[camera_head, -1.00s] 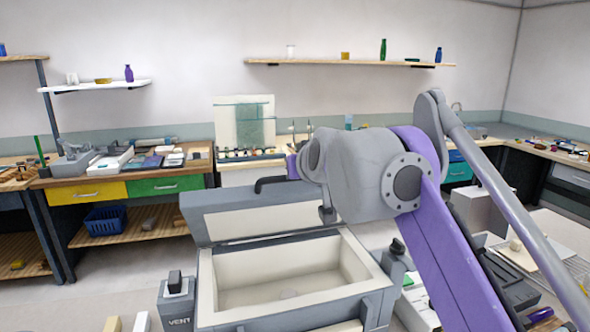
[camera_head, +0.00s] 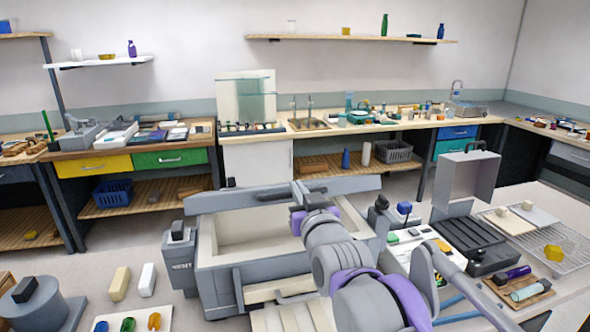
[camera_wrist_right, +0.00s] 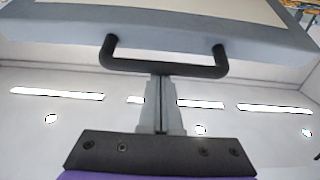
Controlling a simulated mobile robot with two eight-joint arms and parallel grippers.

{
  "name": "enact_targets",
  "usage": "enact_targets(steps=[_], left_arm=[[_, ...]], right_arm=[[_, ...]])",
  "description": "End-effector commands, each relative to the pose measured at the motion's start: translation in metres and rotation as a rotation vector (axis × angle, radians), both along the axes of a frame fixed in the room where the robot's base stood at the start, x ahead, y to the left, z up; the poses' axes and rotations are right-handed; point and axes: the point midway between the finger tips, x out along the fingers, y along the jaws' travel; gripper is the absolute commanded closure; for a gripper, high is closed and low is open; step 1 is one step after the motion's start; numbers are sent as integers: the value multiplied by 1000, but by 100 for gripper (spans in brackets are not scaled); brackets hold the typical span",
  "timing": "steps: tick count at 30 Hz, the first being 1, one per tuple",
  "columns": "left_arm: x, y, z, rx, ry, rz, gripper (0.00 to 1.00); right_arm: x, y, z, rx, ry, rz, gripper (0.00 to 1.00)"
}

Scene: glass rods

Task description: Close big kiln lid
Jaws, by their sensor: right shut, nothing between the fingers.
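The big kiln (camera_head: 215,275) stands in the middle of the head view, with its pale chamber (camera_head: 250,235) still exposed. Its grey lid (camera_head: 225,201) is raised at the rear and shows as a narrow, nearly edge-on band. My right gripper (camera_head: 316,201) is at the lid, with its fingertips hard to make out there. In the right wrist view, the black lid handle (camera_wrist_right: 165,68) spans above the fingers (camera_wrist_right: 160,82). The fingers are shut with nothing between them, and their tips are at the handle bar; contact is unclear. My left gripper is out of view.
A vent box (camera_head: 181,255) stands left of the kiln. A round grey lidded vessel (camera_head: 40,308) and a tray (camera_head: 130,320) are at lower left.

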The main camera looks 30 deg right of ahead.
Motion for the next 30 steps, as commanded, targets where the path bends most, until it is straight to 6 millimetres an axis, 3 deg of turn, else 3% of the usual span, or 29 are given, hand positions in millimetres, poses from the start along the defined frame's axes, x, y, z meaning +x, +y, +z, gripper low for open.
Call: enact_targets(steps=[1,3,13,21,30], left_arm=[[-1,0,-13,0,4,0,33],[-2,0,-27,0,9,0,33],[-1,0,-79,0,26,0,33],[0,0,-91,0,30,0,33],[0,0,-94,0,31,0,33]], right_arm=[[-7,2,-21,-7,-30,1,100],[-17,5,-43,-23,-93,1,100],[-41,10,-119,-77,-320,0,100],[-47,11,-148,-82,-339,0,100],[-49,12,-159,-81,-333,0,100]])
